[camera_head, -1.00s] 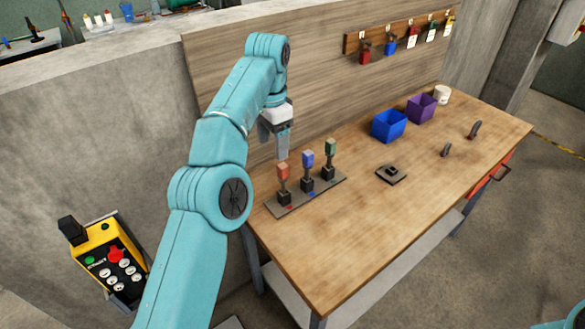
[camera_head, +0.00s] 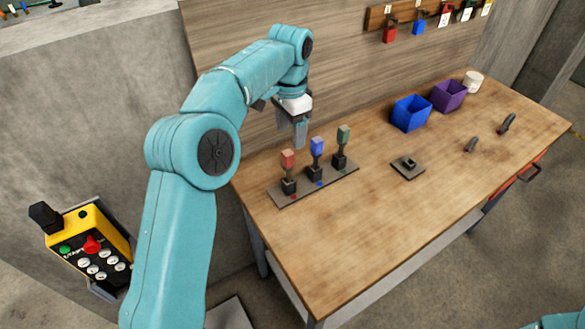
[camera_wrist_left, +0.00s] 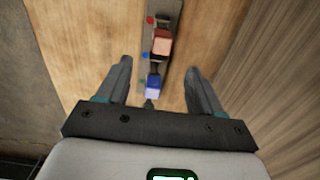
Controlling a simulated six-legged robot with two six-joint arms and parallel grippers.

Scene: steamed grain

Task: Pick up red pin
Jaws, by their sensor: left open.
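The red pin (camera_head: 288,160) stands upright in a black socket at the left end of a grey strip base (camera_head: 325,183) on the workbench. In the left wrist view the red pin (camera_wrist_left: 162,42) shows top centre, beyond the fingertips. The blue pin (camera_head: 317,147) and the green pin (camera_head: 343,135) stand beside it on the same strip. In the left wrist view the blue pin (camera_wrist_left: 153,82) lies between the spread fingers in the picture. My left gripper (camera_head: 301,138) is open and empty, pointing down above and behind the pins. My right gripper does not show.
The wooden workbench (camera_head: 400,215) has a small dark socket plate (camera_head: 408,167), a blue bin (camera_head: 410,113), a purple bin (camera_head: 448,96) and a white cup (camera_head: 473,81). A wooden back panel (camera_head: 250,95) rises close behind my left gripper. The bench front is clear.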

